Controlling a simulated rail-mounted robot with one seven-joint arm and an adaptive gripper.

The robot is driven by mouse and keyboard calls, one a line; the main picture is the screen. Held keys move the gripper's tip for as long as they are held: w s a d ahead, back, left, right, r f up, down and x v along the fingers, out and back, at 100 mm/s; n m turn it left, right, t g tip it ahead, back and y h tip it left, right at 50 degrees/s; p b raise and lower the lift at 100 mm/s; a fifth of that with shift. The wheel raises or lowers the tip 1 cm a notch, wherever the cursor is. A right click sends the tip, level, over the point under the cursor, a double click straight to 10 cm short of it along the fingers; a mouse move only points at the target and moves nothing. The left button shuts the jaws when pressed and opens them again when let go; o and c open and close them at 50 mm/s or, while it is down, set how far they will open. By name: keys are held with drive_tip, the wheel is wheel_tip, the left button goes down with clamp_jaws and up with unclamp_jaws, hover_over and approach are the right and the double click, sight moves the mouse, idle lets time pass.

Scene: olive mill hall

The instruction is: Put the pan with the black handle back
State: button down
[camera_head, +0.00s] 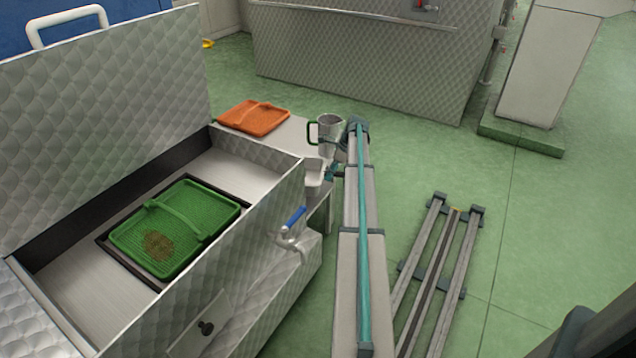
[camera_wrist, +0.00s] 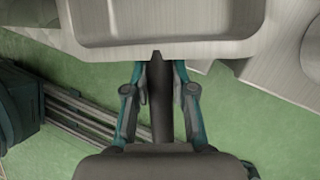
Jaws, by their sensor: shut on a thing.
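The pan with the black handle shows in the wrist view as a light metal pan (camera_wrist: 160,25) at the top, its black handle (camera_wrist: 160,100) pointing toward me. My gripper (camera_wrist: 160,85) is shut on this handle, one finger on each side. In the head view the small pale pan (camera_head: 314,174) is at the right end of the side table, beside the machine's front wall. My gripper (camera_head: 331,172) is at its right, mostly hidden by my arm. I cannot tell whether the pan touches the table.
A metal jug (camera_head: 329,132) with a green handle stands close behind the pan. An orange tray (camera_head: 254,117) lies on the side table (camera_head: 290,135). A green tray (camera_head: 210,210) lies inside the open machine (camera_head: 75,255). A tap with a blue lever (camera_head: 293,219) juts out in front. Green floor lies right.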

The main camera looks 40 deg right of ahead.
sight(318, 178)
drive_tip(key=w+a, duration=0.1)
drive_tip(key=w, duration=0.1)
drive_tip(key=w+a+b, duration=0.1)
drive_tip(key=w, duration=0.1)
drive_tip(key=shift+a, duration=0.15)
drive_tip(key=shift+w+f+b, duration=0.1)
drive_tip(key=shift+f+b, duration=0.95)
drive_tip(key=shift+f, duration=0.8)
drive_tip(key=shift+r, duration=0.1)
drive_tip(key=c, duration=1)
unclamp_jaws()
drive_tip(key=shift+o, duration=0.2)
drive_tip(key=p+v, duration=0.5)
drive_tip(key=v, duration=0.7)
